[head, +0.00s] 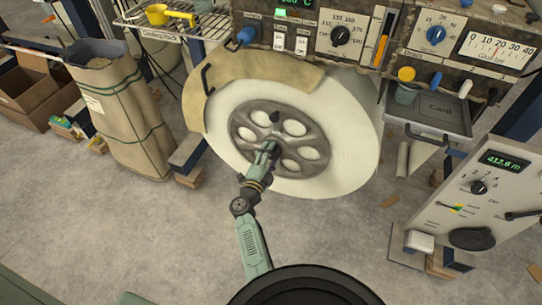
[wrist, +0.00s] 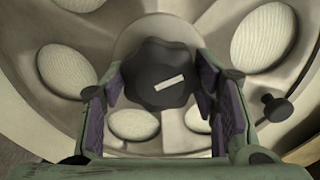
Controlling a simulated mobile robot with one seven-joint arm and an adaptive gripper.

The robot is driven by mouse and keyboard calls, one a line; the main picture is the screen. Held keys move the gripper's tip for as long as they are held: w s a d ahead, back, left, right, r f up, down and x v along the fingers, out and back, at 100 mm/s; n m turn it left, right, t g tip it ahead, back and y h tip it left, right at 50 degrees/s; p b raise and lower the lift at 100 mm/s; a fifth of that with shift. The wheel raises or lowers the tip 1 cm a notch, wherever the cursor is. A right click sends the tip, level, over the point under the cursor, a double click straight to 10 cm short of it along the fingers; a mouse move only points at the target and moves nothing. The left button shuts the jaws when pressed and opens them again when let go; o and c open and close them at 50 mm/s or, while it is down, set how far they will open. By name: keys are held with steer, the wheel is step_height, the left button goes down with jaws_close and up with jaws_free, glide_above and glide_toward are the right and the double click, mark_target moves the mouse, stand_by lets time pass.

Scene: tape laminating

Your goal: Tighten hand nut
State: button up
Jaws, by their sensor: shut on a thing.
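The hand nut (wrist: 160,70) is a black lobed knob with a white bar mark on its face. It sits at the centre of the grey metal hub (head: 243,120) of a large white roll (head: 350,130). My gripper (wrist: 161,88) is shut on the nut, with one purple-padded finger on each side of it in the wrist view. In the head view my gripper (head: 268,150) reaches the hub centre from below and largely hides the nut. The hub has several oval openings and a small black knob (wrist: 277,106) off its centre.
A tan curved guard (head: 245,85) with a black handle covers the roll's upper left. A control panel (head: 345,35) stands above, an open drawer (head: 432,108) to the right, and another cabinet (head: 490,190) at lower right. A paper sack (head: 120,105) stands left. The floor in front is mostly clear.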

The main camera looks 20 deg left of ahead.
steer(key=m+b, duration=0.2)
steer(key=m, duration=0.3)
steer(key=shift+f+m, duration=0.1)
steer(key=shift+m, duration=0.2)
steer(key=shift+m+b, duration=0.65)
steer(key=shift+m, duration=1.15)
steer(key=o, duration=1.2)
steer(key=shift+c, duration=0.2)
steer(key=s, duration=1.2)
steer(key=shift+a, duration=0.2)
